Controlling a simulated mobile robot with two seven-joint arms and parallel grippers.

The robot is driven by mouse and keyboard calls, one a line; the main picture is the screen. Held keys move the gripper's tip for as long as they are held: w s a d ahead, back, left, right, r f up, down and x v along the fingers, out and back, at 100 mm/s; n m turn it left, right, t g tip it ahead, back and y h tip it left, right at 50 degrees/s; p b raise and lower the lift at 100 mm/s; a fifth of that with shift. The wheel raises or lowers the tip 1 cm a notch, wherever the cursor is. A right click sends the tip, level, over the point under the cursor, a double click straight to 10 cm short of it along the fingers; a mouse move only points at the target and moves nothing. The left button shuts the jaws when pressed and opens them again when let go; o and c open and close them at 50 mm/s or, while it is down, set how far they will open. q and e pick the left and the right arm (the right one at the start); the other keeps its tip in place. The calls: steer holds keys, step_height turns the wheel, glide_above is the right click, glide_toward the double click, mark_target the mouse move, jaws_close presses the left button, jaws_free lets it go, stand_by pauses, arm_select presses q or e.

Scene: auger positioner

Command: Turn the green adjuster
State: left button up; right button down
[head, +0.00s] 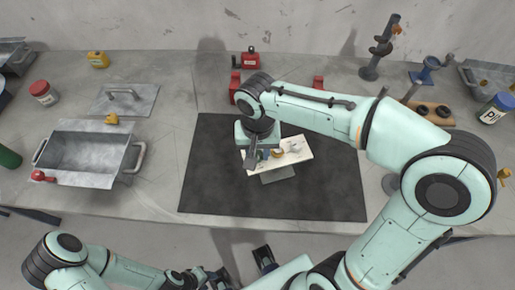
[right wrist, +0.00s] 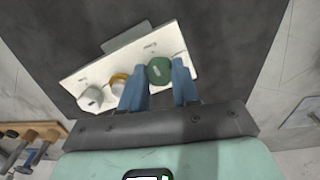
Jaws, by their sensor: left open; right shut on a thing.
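The green adjuster (right wrist: 159,70) is a round knob at one end of a white panel (right wrist: 75,83), seen in the right wrist view. My right gripper (right wrist: 160,78) is shut on the green adjuster, with one blue finger on each side of it. In the head view my right gripper (head: 259,155) reaches down over the left part of the panel (head: 300,152) and hides the green adjuster. A yellow-orange knob (right wrist: 117,83) and a grey knob (right wrist: 91,98) sit beside it on the panel. My left gripper (head: 242,268) is open and empty at the bottom, off the table.
The panel stands on a dark mat (head: 215,180) with clear room around it. A metal tray (head: 88,152) stands to the left, with a flat metal plate (head: 128,99) behind it. A red padlock-like object (head: 250,60) and red blocks stand behind the mat.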

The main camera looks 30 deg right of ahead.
mark_target(257, 154)
steer(key=c, duration=0.8)
jaws_free()
arm_select(q)
steer(key=r+p, duration=0.1)
steer(key=w+r+p, duration=0.1)
steer(key=shift+w+r, duration=0.1)
steer(key=shift+r, duration=0.25)
arm_select(e)
step_height(257, 154, up, 14)
steer(key=shift+f, duration=0.25)
